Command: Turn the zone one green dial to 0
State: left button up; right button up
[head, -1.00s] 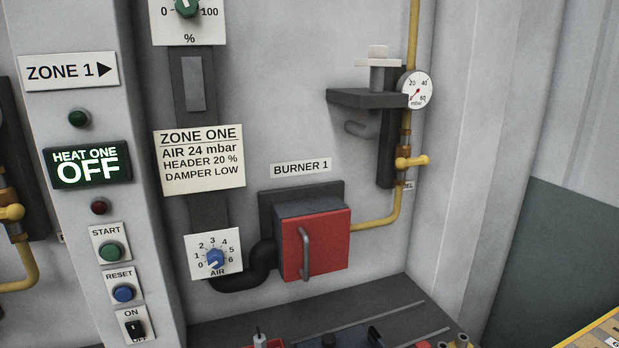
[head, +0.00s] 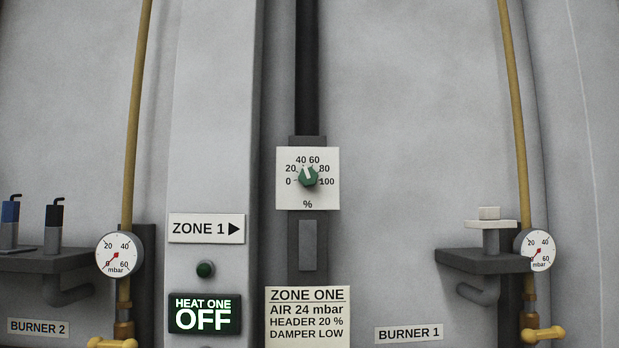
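The green dial (head: 308,177) sits on a white square plate (head: 292,198) marked 0, 20, 40, 60, 80, 100 and %. Its white pointer stands nearly upright, tilted slightly left, at about 40 to 50. The plate is on a dark vertical strip above the ZONE ONE card (head: 307,318), which reads AIR 24 mbar, HEADER 20 %, DAMPER LOW. The ZONE 1 sign (head: 206,228) with a right-pointing arrow is left of and below the dial. Neither gripper shows in the head view.
The HEAT ONE OFF display (head: 205,314) is lit at lower left, below a dark green lamp (head: 205,269). A grey shelf (head: 483,262) and a pressure gauge (head: 539,251) stick out at right; another gauge (head: 119,255) is at left. The wall around the dial is clear.

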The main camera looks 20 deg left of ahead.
aim_at(308, 177)
jog(key=j+u, duration=0.4)
jog(key=j, duration=1.15)
